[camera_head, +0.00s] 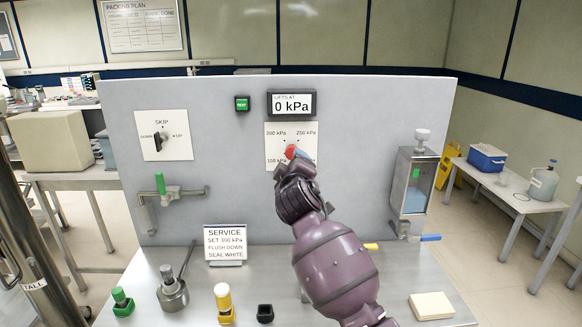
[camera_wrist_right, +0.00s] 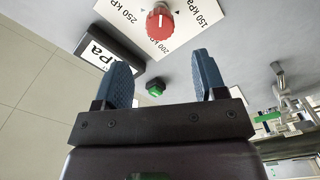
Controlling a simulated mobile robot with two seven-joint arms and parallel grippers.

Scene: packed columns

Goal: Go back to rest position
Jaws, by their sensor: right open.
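My right gripper (camera_head: 296,158) is in front of the white dial plate (camera_head: 276,133) on the grey upright panel, with its arm rising from the bottom of the head view. In the right wrist view its two blue fingers (camera_wrist_right: 161,62) are apart with nothing between them. The red knob (camera_wrist_right: 160,23) is beyond the fingertips, clear of both fingers in that view. In the head view the knob (camera_head: 291,151) is partly hidden by the gripper. My left gripper is not in view.
The display (camera_head: 291,104) above the dial reads 0 kPa. A clear tank (camera_head: 414,190) is on the panel's right.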

